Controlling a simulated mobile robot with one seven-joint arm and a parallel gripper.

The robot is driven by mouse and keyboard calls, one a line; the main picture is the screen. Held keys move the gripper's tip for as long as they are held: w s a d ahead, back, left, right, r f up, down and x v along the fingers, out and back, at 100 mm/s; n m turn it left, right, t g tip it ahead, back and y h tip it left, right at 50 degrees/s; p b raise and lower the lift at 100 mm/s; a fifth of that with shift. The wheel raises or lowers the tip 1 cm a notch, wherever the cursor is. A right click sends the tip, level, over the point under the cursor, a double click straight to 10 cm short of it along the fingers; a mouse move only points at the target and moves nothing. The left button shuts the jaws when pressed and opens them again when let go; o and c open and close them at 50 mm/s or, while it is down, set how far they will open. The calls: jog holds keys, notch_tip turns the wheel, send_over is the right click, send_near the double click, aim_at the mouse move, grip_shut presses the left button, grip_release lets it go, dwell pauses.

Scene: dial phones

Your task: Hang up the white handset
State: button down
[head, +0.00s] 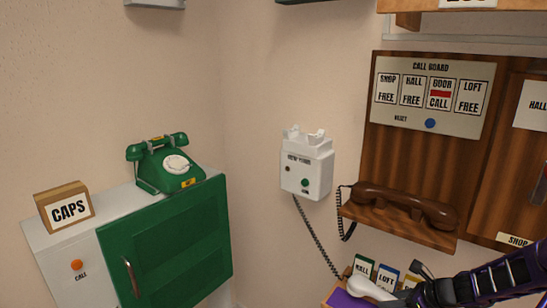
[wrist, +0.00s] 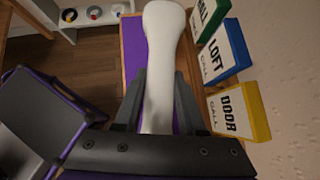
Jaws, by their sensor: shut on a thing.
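The white handset (wrist: 163,55) is between the two fingers of my gripper (wrist: 158,105) in the wrist view, and the gripper is shut on it. In the head view the handset (head: 368,288) shows at the bottom right, with my gripper (head: 408,296) at its right end. The white wall phone (head: 306,168) hangs near the room corner, with an empty cradle (head: 303,136) on top. A dark coiled cord (head: 318,240) runs from the wall phone down toward the handset. The handset is well below and right of the cradle.
A brown handset (head: 405,203) lies on a wooden shelf right of the wall phone, its cord hanging beside it. Cards marked HALL, LOFT (wrist: 223,55) and DOOR (wrist: 239,110) stand close beside my gripper. A green dial phone (head: 168,165) sits on the left cabinet.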

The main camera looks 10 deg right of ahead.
aim_at(357, 287)
jog(key=shift+m+t+h, duration=0.3)
jog(key=shift+m+h, duration=0.2)
jog(key=shift+m, duration=0.3)
jog(key=w+a, duration=0.1)
jog(key=a, duration=0.1)
jog(key=w+a, duration=0.2)
jog(key=a, duration=0.1)
jog(key=w+a+r, duration=0.1)
jog(key=w+a, duration=0.1)
jog(key=shift+w+a+r, duration=0.1)
jog(key=shift+w+a, duration=0.1)
jog(key=shift+a, duration=0.1)
jog(key=w+a+r+m+h+p, duration=0.1)
jog(key=w+a+r, duration=0.15)
jog(key=a, duration=0.45)
jog(key=w+a+r+m+h, duration=0.1)
jog(key=a+r+m, duration=0.15)
jog(key=a, duration=0.45)
jog(key=w+a+r+m+h+p, duration=0.1)
jog(key=a+r, duration=0.2)
jog(key=a, duration=0.4)
jog(key=shift+t, duration=0.3)
jog(key=s+r, duration=0.2)
jog(key=s, duration=0.1)
jog(key=s+a+r, duration=0.1)
jog(key=shift+s, duration=0.3)
